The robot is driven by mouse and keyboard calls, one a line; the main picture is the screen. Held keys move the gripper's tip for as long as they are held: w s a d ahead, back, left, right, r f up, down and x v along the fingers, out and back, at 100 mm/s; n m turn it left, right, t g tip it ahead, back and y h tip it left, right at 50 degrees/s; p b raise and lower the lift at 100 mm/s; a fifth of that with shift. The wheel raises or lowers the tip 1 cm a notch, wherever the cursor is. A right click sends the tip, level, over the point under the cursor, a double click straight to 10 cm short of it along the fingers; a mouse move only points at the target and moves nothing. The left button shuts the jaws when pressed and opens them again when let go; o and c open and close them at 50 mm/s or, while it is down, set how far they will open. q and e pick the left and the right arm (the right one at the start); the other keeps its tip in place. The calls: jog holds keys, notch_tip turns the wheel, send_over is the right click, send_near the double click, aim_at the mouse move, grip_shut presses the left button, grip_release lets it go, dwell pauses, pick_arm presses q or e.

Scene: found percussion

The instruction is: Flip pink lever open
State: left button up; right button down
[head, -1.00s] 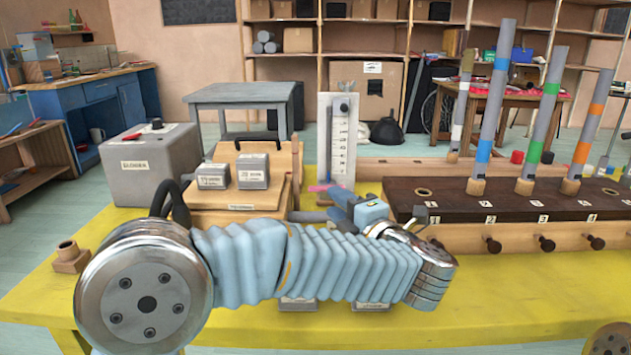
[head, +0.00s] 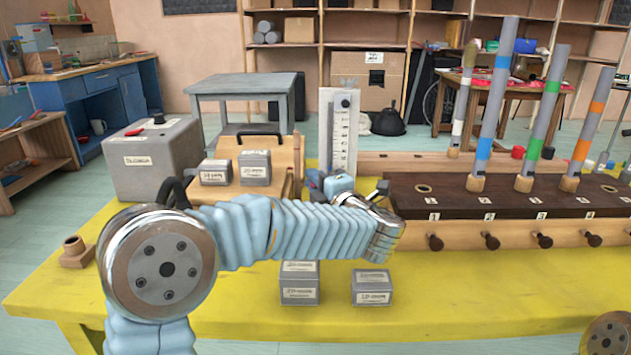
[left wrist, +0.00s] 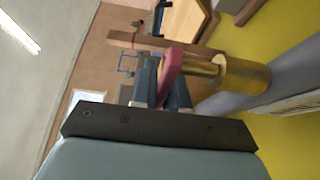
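The pink lever (left wrist: 171,76) shows in the left wrist view, close to a brass cylinder (left wrist: 246,77). My left gripper (left wrist: 164,88) is right at the lever, with its blue-grey fingers on either side of the pink part. I cannot tell whether they press on it. In the head view my left gripper (head: 318,184) is at the foot of the white scale board (head: 344,135), and the lever is hidden behind it. My right gripper is not in view.
A wooden box with grey weights (head: 255,168) stands left of the gripper. A dark rack (head: 440,196) with upright tubes stands at the right.

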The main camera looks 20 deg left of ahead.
pick_arm(q)
grip_shut()
jog(key=shift+w+m+t+h+b, duration=0.35)
jog(key=shift+m+t+h+b, duration=0.35)
jog(key=shift+h+b, duration=0.2)
jog(key=shift+o, duration=2.3)
grip_release()
jog(key=b+v, duration=0.2)
jog(key=v, duration=1.2)
